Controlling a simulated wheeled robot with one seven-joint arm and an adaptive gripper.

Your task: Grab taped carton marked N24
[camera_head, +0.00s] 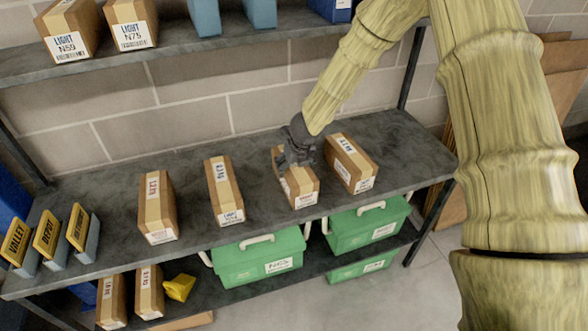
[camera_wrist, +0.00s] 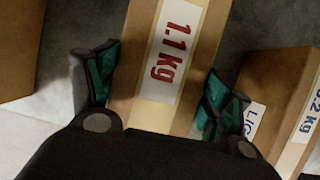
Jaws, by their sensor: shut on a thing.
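My gripper (camera_head: 294,155) is over a brown taped carton (camera_head: 300,188), third from the left on the middle shelf. In the wrist view its fingers (camera_wrist: 160,95) are on both sides of this carton (camera_wrist: 190,60), shut on it. The carton's pale tape strip carries a red "1.1 kg" label. Its front label has reddish print too small to read, so I cannot tell whether it says N24. The carton appears upright at shelf level; I cannot tell whether it is lifted. My gripper hides part of its top.
Similar cartons stand close by, one right (camera_head: 351,164) and two left (camera_head: 224,192) (camera_head: 157,208). Small yellow-topped signs (camera_head: 47,235) are at the left end. Green bins (camera_head: 258,262) sit below. Cartons marked N59 (camera_head: 68,30) and N75 (camera_head: 131,24) stand on the upper shelf.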

